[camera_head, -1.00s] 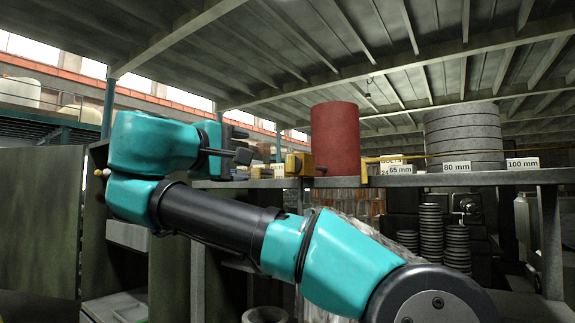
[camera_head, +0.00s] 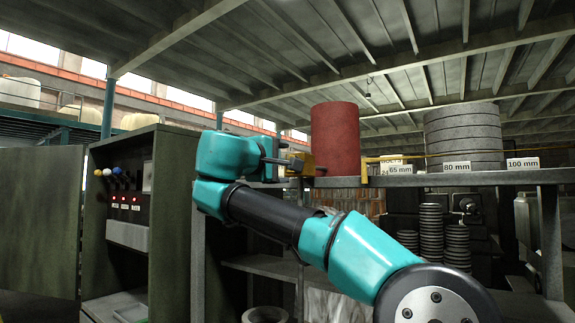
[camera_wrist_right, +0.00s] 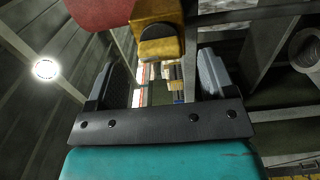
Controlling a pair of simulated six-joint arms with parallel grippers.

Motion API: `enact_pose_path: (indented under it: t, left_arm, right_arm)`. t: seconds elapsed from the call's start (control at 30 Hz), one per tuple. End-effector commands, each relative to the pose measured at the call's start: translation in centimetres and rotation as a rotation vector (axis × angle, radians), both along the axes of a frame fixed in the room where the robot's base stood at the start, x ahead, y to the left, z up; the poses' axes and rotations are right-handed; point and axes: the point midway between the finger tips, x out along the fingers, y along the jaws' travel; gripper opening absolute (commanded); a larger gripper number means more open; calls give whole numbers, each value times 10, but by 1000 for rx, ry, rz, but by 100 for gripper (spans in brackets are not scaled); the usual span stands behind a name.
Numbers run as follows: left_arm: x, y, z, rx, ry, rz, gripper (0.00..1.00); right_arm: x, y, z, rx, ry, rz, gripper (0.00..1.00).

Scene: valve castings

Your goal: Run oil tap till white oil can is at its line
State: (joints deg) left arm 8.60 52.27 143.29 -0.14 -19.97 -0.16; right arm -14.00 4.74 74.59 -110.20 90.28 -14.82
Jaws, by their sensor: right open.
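I cannot tell which lever is the oil tap. No white oil can can be made out; a pale shape (camera_head: 122,303) lies low in the cabinet. My right gripper (camera_head: 280,160) is open at shelf height, right of the cabinet. In the right wrist view its fingers (camera_wrist_right: 163,80) are apart, with a yellow block (camera_wrist_right: 158,30) beyond them. My left gripper is out of view.
A red cylinder (camera_head: 335,139) and the yellow block (camera_head: 300,163) stand on the shelf close to my right gripper. Grey stacked rings (camera_head: 464,138) stand further right behind size labels. The cabinet's side wall (camera_head: 168,220) stands between the levers and my right arm.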

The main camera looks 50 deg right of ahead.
Motion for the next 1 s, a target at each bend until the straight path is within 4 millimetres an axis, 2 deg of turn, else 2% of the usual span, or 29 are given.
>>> enact_pose_path:
  t: [0.1, 0.23, 0.6, 1.0]
  left_arm:
    - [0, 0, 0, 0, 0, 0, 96]
    - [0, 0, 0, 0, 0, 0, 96]
    - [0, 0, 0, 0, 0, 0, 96]
    - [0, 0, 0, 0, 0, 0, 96]
  right_arm:
    - [3, -18, 0, 0, 1, -3, 77]
    - [5, -29, 0, 0, 0, -1, 77]
    - [6, -33, 0, 0, 0, 1, 77]
    - [6, -33, 0, 0, 0, 1, 38]
